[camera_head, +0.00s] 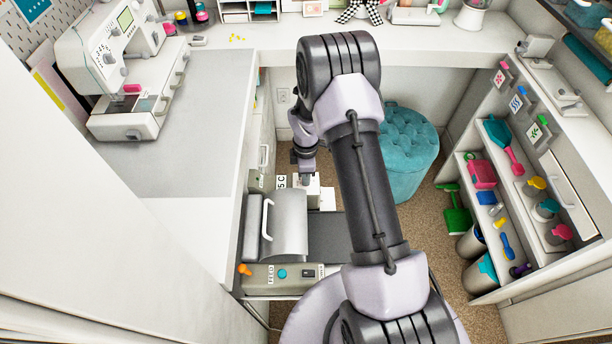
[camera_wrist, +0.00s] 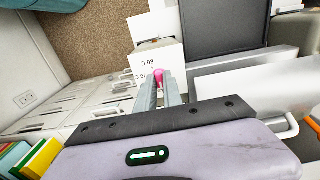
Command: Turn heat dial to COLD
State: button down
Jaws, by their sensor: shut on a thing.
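The heat dial is a small pink knob (camera_wrist: 158,75) on a white box (camera_wrist: 158,53) printed with temperature marks such as "80 C". My gripper (camera_wrist: 159,84) is shut on this knob, with one finger on each side of it. In the head view my gripper (camera_head: 306,178) reaches down to the white box (camera_head: 313,192), where part of a "C" mark shows. The knob is hidden there by my gripper. I cannot make out a COLD mark or the dial's pointer in either view.
A grey machine with a curved cover (camera_head: 289,222) and a FEED panel (camera_head: 300,277) stands near the box. A white counter (camera_head: 205,110) with a sewing machine (camera_head: 115,60) is left. A teal stool (camera_head: 400,150) and a tool shelf (camera_head: 505,215) stand right.

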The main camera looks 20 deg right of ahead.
jog(key=c, duration=1.5)
grip_release()
notch_tip(320, 180, up, 18)
jog(key=p, duration=0.4)
jog(key=shift+f, duration=0.25)
